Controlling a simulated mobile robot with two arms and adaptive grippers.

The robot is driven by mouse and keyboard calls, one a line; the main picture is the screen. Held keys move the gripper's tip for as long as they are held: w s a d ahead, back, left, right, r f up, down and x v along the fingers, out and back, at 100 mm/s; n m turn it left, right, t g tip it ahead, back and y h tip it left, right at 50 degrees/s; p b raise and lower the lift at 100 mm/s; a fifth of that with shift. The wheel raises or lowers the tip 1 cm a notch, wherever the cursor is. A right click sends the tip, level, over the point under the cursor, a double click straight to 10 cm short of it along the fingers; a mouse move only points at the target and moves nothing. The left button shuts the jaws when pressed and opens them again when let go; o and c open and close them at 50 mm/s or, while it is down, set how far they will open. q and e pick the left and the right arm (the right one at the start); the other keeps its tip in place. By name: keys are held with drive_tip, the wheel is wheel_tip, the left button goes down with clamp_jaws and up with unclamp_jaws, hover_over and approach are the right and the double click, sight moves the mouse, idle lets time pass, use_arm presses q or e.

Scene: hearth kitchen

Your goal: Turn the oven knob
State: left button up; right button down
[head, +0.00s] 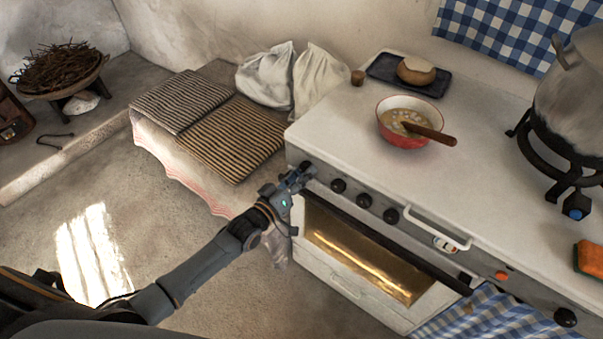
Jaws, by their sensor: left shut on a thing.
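The white stove with its oven (365,260) stands at the right, its front panel facing the lower left. Dark round knobs sit along the panel: one (338,185) near the gripper, then another (363,200) and a third (390,215) to the right. My left gripper (303,174) is at the left end of the panel, shut on the leftmost knob there. The fingers hide most of that knob, so its turn angle cannot be told. The oven door is closed and its window glows yellow. My right gripper is not in view.
A red bowl (402,141) with a wooden spoon, a dark tray (383,72) with bread, and a large pot (575,85) stand on the stove top. A white handle (437,228) juts from the panel. Cushions (227,138) lie to the left; the floor there is clear.

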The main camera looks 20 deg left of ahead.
use_arm(q)
drive_tip(key=n+b, duration=0.1)
drive_tip(key=n, duration=0.4)
drive_tip(key=shift+n, duration=0.3)
idle(0.4)
drive_tip(key=o, duration=1.2)
drive_tip(key=shift+c, duration=0.2)
drive_tip(key=shift+s, duration=0.1)
drive_tip(key=v, duration=1.2)
drive_tip(key=shift+r, duration=0.1)
